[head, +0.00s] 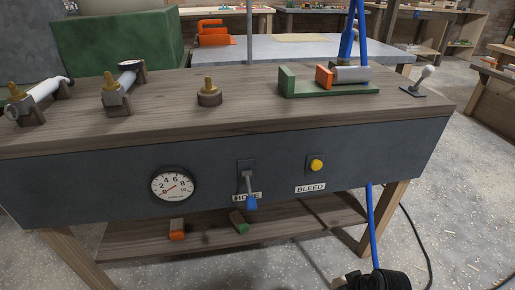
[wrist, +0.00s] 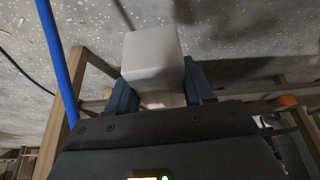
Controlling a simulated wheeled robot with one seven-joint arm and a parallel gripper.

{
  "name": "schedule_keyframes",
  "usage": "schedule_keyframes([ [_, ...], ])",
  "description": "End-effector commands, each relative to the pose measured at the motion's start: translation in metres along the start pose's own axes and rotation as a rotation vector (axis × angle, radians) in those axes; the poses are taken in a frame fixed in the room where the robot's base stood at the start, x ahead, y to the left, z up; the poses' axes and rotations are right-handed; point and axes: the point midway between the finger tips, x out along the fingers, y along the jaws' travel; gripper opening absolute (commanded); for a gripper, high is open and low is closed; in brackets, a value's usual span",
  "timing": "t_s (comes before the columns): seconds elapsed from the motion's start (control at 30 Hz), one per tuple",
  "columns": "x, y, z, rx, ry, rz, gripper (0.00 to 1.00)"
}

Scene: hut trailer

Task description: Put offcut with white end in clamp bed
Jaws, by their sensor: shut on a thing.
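The offcut with white end (wrist: 152,58) is between the two fingers of my gripper (wrist: 160,90) in the wrist view, its pale squared end pointing away from the palm. My gripper is shut on it. In the head view only the dark top of my gripper (head: 378,281) shows at the bottom edge, low in front of the bench, and the offcut is hardly visible there. The clamp bed (head: 330,90) is a green base on the bench top at the right, with an upright green stop at its left and an orange-faced grey cylinder above it. No block lies in its gap.
The bench front carries a gauge (head: 172,186), a lever (head: 248,185) and a yellow button (head: 316,164). An orange-ended offcut (head: 177,229) and a green-ended offcut (head: 239,222) lie on the lower shelf (head: 205,240). A blue hose (head: 371,225) hangs by the right leg.

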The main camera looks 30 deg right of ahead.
Motion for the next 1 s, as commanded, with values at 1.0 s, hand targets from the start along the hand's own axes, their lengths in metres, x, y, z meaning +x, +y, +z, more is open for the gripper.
schedule_keyframes([
  [1.0,-0.259,-0.177,-0.204,-0.114,0.001,-0.039,0.21],
])
